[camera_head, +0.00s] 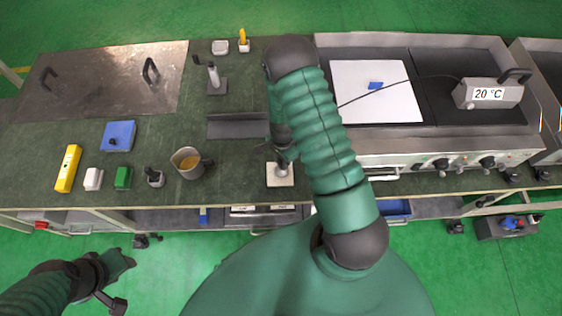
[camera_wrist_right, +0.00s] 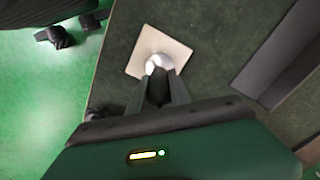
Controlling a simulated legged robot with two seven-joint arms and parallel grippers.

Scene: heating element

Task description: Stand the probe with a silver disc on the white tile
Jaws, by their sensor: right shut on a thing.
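The white tile (camera_head: 281,177) lies flat on the dark green bench near its front edge. It also shows in the right wrist view (camera_wrist_right: 137,65). My right gripper (camera_head: 280,150) is over the tile, pointing down, shut on the probe. In the right wrist view the probe's silver disc (camera_wrist_right: 158,63) shows at the gripper's fingertips (camera_wrist_right: 160,95), over the tile. I cannot tell whether the disc touches the tile. Most of the probe is hidden by the fingers and arm. My left gripper (camera_head: 103,285) is at the lower left, off the bench, its jaws unclear.
A dark angled bar (camera_head: 237,127) lies behind the tile. A cup with orange liquid (camera_head: 187,161) stands to the left, beside a small dark-handled object (camera_head: 154,177). A hotplate with a white sheet (camera_head: 350,90) and a 20 °C display box (camera_head: 489,94) are at the right.

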